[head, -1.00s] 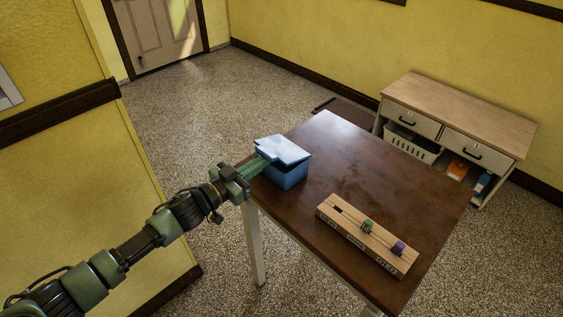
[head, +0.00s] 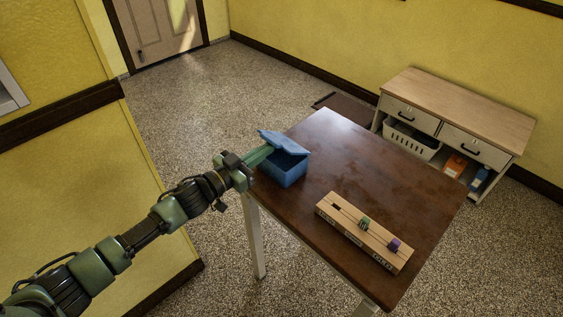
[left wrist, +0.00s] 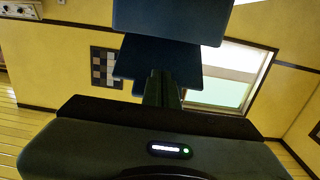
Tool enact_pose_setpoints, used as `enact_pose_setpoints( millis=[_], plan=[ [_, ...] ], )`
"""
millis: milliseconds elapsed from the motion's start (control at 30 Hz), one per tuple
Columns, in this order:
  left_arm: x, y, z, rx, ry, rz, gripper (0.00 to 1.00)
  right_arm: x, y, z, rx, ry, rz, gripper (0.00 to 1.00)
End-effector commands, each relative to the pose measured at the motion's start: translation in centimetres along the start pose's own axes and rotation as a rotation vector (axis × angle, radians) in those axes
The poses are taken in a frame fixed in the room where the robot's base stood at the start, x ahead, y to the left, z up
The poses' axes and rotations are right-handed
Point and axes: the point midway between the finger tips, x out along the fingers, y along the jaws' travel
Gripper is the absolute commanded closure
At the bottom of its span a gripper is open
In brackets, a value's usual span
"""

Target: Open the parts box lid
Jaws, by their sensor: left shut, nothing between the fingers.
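The blue parts box (head: 284,174) stands at the left corner of the brown table. Its lid (head: 285,143) is partly raised and tilted, with a dark gap showing between it and the box. My left gripper (head: 262,155) is shut and empty, with its fingertips at the left side of the lid, at or under its edge. In the left wrist view the fingers (left wrist: 162,90) reach toward dark blue panels of the box and lid (left wrist: 170,22); the exact contact is hidden. My right gripper is not in view.
A wooden block with sliders (head: 363,232), one green and one purple, lies on the table (head: 400,190) to the right. A cabinet (head: 455,115) with drawers and a white basket (head: 410,140) stands against the back wall. The table's middle is clear.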

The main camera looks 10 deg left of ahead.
Motion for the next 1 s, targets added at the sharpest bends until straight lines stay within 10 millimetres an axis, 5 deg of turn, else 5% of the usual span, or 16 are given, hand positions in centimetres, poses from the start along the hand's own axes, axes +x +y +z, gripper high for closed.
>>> enact_pose_setpoints(
  millis=[500,1000],
  plan=[
    [1.9,0.0,-2.7,0.0,-0.001,-0.001,1.0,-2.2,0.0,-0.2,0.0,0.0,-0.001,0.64],
    [2.4,0.0,-3.0,-0.001,-0.001,0.0,1.0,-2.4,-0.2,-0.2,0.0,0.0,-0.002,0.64]
  ],
)
